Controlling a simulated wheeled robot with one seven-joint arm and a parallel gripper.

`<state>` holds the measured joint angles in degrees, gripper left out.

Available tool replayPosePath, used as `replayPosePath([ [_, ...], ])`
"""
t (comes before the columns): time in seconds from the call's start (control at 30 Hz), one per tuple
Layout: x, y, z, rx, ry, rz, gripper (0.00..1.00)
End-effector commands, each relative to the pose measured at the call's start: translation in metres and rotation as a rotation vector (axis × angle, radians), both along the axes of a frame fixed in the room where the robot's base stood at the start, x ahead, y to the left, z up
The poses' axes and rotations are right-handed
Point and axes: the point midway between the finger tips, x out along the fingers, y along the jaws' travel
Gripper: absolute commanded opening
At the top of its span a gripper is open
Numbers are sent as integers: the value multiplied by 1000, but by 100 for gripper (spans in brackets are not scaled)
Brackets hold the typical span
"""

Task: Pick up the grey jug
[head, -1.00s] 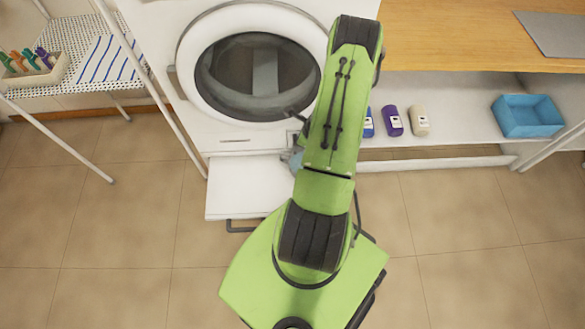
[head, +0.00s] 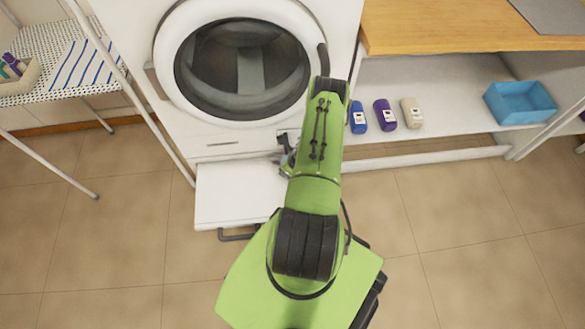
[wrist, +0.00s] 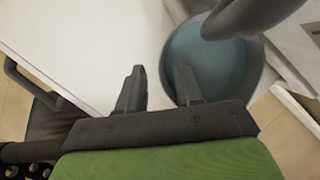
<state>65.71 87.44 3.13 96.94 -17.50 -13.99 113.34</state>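The jug (wrist: 212,72) shows in the wrist view as a round, blue-grey vessel seen into its open mouth, right of centre. A dark grey curved piece crosses its top; I cannot tell if it is the handle. My gripper (wrist: 162,92) is open, with the two fingers apart and nothing between them that I can see gripped. The right finger overlaps the jug's mouth and the left finger lies outside, over the white drawer top (wrist: 75,35). I cannot tell whether they touch the jug. In the head view my arm mostly hides the jug.
A washing machine (head: 222,140) stands behind the pulled-out white drawer (head: 235,208). On the low shelf to the right stand blue (head: 358,118), purple (head: 384,115) and beige (head: 411,112) bottles and a blue bin (head: 520,104). A drying rack (head: 84,178) is at left. The tiled floor is clear.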

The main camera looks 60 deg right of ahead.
Motion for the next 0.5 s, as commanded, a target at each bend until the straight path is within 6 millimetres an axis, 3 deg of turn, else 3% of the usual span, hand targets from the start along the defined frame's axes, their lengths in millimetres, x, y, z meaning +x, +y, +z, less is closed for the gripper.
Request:
replayPosePath([
  [0.03, 3, 1, -12, 1, 1, 1, 35],
  [0.1, 6, 0, -17, 0, 1, 1, 35],
  [0.33, 7, 0, -16, 0, 0, 0, 34],
  [0.5, 7, 0, -16, 0, 0, 0, 8],
])
